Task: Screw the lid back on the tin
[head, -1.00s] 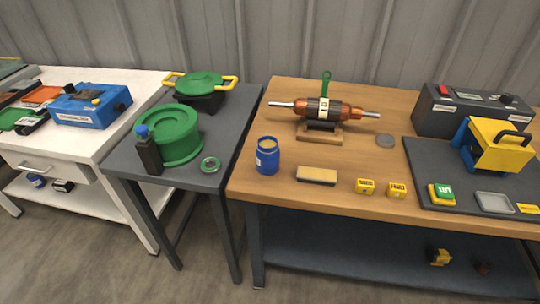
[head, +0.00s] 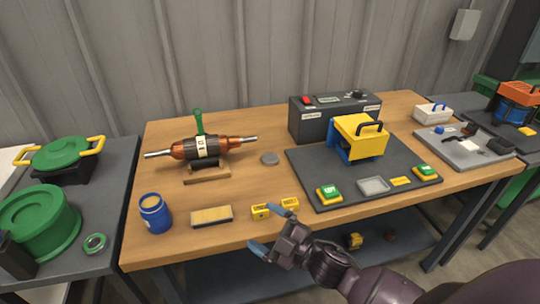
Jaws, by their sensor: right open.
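A blue tin (head: 155,214) stands open on the front left of the wooden table, with tan contents showing at its top. A grey round disc (head: 270,158), which looks like the lid, lies flat on the table behind and to the right of the tin, near the rotor. My right gripper (head: 268,229) is at the table's front edge, right of the tin and in front of the yellow blocks. Its blue-tipped fingers are spread apart with nothing between them. My left gripper is not in view.
A copper rotor (head: 205,148) rests on a wooden stand (head: 207,174). A brush-like block (head: 211,216) and two yellow blocks (head: 261,211) lie along the front. A dark mat (head: 330,196) holds a yellow-topped device (head: 358,138).

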